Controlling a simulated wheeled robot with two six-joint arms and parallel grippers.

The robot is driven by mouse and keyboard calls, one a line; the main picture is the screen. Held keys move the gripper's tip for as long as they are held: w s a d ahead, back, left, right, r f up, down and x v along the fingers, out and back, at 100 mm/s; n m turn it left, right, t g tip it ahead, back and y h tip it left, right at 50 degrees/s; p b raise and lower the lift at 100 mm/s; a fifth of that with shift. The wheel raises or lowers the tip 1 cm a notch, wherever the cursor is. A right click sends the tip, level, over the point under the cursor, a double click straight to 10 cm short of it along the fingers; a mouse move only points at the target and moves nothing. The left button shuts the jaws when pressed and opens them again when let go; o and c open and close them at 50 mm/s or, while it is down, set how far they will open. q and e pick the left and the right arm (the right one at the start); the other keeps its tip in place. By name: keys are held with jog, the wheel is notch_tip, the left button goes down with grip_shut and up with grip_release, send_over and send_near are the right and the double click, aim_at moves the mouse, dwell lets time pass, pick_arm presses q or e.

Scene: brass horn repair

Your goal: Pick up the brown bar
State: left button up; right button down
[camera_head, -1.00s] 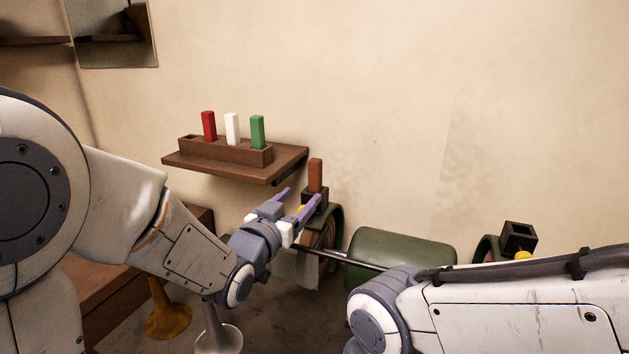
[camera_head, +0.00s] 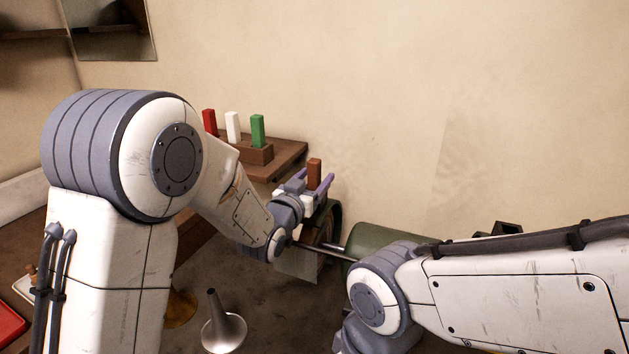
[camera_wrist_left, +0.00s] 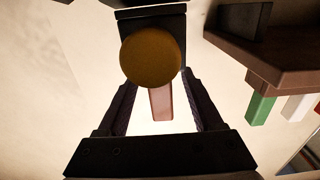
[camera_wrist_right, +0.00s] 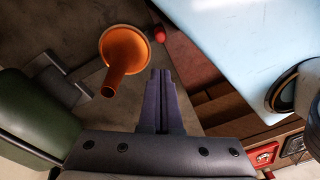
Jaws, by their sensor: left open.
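The brown bar (camera_head: 314,171) stands upright in a dark holder by the green machine. My left gripper (camera_head: 312,181) is open, with one purple finger on each side of the bar in the head view. In the left wrist view, the bar (camera_wrist_left: 161,103) shows between the open fingers of the left gripper (camera_wrist_left: 161,108), with space on both sides. A round yellow knob (camera_wrist_left: 151,57) hides part of the bar there. My right gripper (camera_wrist_right: 159,88) shows in the right wrist view with its fingers together and nothing visible between them.
A brown wall shelf (camera_head: 287,160) behind my left arm carries red (camera_head: 210,121), white (camera_head: 233,127) and green (camera_head: 257,131) bars. The green machine cylinder (camera_head: 372,238) lies right of the left gripper. A metal horn (camera_head: 224,331) stands below.

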pick_arm(q)
grip_shut()
jog(key=shift+r, duration=0.15)
